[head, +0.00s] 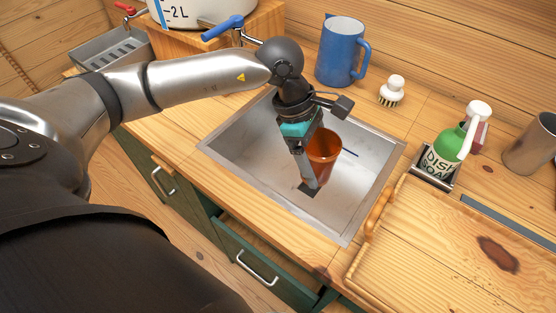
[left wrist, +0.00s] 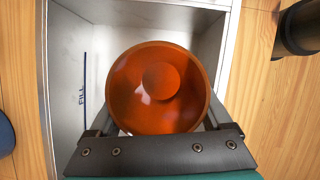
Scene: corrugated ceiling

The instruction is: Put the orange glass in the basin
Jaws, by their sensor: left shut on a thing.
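The orange glass (head: 323,155) is a see-through orange cup. My left gripper (head: 312,178) is shut on it, and both are over the metal basin (head: 240,145). In the left wrist view the glass (left wrist: 158,88) shows from above, its round mouth facing the camera, between the two fingers of my left gripper (left wrist: 158,120). The basin (left wrist: 75,50) lies behind it, with a blue fill line on its wall. I cannot tell whether the glass touches the basin floor. My right gripper is not in view.
A blue pitcher (head: 341,52) and a white brush (head: 391,91) stand behind the basin. A green dish soap bottle (head: 446,152) stands right of it. A wooden tray (head: 440,250) lies at the front right, and a metal cup (head: 531,146) stands at the far right.

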